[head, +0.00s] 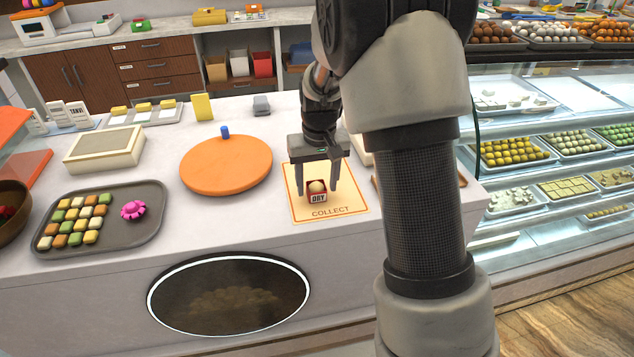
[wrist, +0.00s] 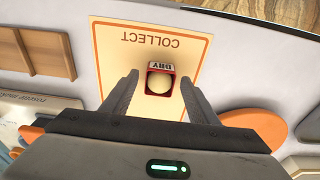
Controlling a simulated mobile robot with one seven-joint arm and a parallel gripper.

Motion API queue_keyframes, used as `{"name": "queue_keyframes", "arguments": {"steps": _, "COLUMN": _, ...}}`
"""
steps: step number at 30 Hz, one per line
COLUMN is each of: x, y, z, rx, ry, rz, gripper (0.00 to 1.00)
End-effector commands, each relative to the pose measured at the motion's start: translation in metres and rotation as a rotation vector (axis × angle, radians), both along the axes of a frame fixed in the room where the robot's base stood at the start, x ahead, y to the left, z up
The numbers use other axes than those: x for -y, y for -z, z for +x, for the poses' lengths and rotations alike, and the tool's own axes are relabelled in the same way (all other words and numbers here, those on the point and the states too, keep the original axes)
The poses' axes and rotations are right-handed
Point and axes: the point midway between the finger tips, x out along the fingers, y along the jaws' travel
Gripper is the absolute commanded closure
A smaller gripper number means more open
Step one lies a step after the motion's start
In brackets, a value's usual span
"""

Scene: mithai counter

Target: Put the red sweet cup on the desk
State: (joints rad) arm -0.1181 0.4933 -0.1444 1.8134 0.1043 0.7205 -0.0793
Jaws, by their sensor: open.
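The red sweet cup (head: 317,192) bears a white label reading "DRY" and holds a pale round sweet. It stands upright on the tan "COLLECT" mat (head: 335,209) on the white counter. My gripper (head: 318,190) points down over it, with one finger on each side of the cup. In the wrist view the red cup (wrist: 159,82) sits between the open fingertips (wrist: 159,85), with gaps visible on both sides. The COLLECT mat (wrist: 150,50) lies flat beneath it.
An orange round board (head: 226,165) with a blue knob lies left of the mat. A grey tray (head: 150,232) of sweets with a pink flower-shaped piece is further left. A glass display case (head: 545,120) stands at right. Clear counter lies in front of the orange board.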

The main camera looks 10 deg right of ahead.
Motion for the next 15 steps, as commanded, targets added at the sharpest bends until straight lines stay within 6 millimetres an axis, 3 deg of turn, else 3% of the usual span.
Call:
{"name": "queue_keyframes", "arguments": {"steps": 8, "x": 0.0, "y": -0.017, "z": -0.001, "rx": 0.003, "ry": -0.001, "rz": 0.0, "gripper": 0.46}}
{"name": "queue_keyframes", "arguments": {"steps": 15, "x": 0.0, "y": -0.069, "z": -0.007, "rx": 0.006, "ry": 0.001, "rz": 0.001, "gripper": 0.46}}
